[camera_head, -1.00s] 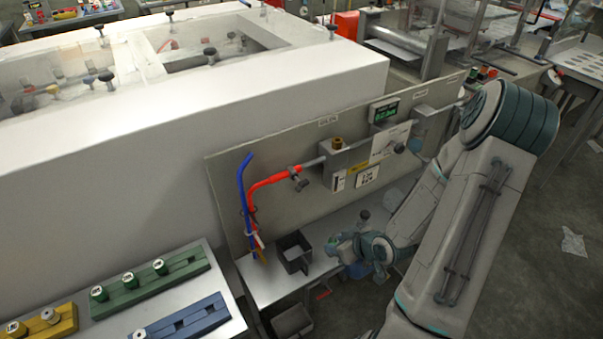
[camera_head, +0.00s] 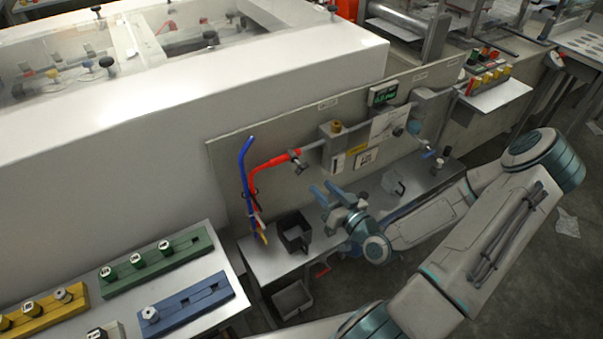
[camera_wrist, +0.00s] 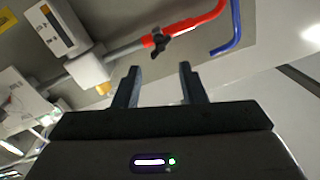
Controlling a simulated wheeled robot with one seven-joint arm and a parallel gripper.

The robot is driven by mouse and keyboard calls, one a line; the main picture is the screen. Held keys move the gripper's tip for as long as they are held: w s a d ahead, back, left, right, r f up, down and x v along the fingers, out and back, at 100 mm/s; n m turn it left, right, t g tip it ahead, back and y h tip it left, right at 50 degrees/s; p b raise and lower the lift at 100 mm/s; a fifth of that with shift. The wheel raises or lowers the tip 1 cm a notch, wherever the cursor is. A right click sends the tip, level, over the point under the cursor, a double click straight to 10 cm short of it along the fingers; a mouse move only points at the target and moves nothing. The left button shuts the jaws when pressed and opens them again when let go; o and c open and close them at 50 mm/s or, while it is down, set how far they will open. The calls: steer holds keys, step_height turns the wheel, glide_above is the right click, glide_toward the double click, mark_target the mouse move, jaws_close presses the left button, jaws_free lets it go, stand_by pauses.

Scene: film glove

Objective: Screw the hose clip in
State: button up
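The hose clip (camera_head: 296,160) is a small dark clamp with a thumb screw, around the end of the red hose (camera_head: 268,163) where it meets the grey pipe. In the wrist view the clip (camera_wrist: 157,41) shows above and beyond my fingers, with the red hose (camera_wrist: 200,22) beside it. How far it is screwed in is too small to tell. My gripper (camera_head: 324,190) is below and right of the clip in the head view, apart from it. In the wrist view my gripper (camera_wrist: 158,75) has its two fingers spread with nothing between them.
A blue hose (camera_head: 244,175) hangs left of the red one. A dark open box (camera_head: 293,226) and a clear jug (camera_head: 391,184) stand on the narrow metal bench (camera_head: 268,262). The panel (camera_head: 228,165) rises behind. Blocks with knobs lie lower left.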

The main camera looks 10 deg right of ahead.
mark_target(302, 166)
steer(key=b+x, duration=0.1)
steer(key=x, duration=0.7)
steer(key=shift+w+a, duration=0.15)
steer(key=shift+a, duration=0.05)
steer(key=shift+x, duration=0.9)
steer(key=shift+d, duration=0.1)
